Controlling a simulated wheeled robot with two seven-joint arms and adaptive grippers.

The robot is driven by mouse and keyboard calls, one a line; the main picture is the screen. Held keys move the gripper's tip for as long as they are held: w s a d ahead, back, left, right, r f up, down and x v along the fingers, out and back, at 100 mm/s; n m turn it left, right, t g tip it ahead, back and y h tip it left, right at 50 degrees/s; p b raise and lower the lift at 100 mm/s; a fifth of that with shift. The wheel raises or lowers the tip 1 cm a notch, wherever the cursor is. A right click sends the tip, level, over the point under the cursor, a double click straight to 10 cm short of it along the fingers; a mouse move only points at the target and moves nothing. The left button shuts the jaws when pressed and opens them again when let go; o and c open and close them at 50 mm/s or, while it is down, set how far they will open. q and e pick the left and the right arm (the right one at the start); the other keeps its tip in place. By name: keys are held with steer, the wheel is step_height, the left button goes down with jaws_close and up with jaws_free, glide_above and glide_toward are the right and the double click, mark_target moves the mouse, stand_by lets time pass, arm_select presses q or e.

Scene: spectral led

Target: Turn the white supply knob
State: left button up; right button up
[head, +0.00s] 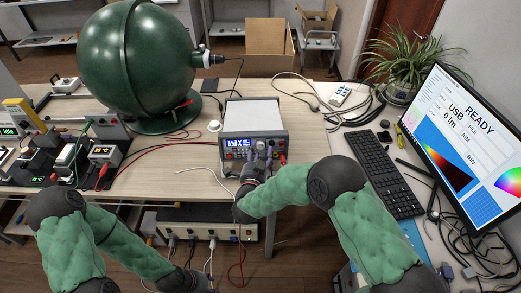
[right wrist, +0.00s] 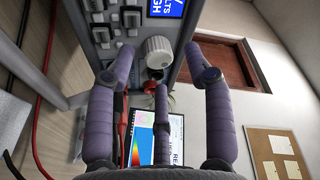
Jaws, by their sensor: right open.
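The power supply (head: 254,118) is a grey box with a lit blue display, near the front edge of the wooden bench. Its white knob (right wrist: 158,52) shows clearly in the right wrist view, on the front panel beside several grey buttons (right wrist: 131,18). In the head view my right gripper (head: 255,165) is in front of the panel and partly covers it. In the right wrist view its purple fingers (right wrist: 158,78) are spread and empty, with the knob beyond the tips and between them. My left gripper (head: 190,283) is low at the bottom edge, its fingers not clearly visible.
A large green sphere (head: 135,60) stands on the bench at the left. Red leads (right wrist: 122,125) hang close to the panel. A keyboard (head: 385,172) and monitor (head: 465,140) are on the right desk.

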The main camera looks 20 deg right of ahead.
steer(key=v, duration=1)
steer(key=shift+s+a, duration=0.2)
steer(key=shift+s, duration=0.1)
stand_by(0.5)
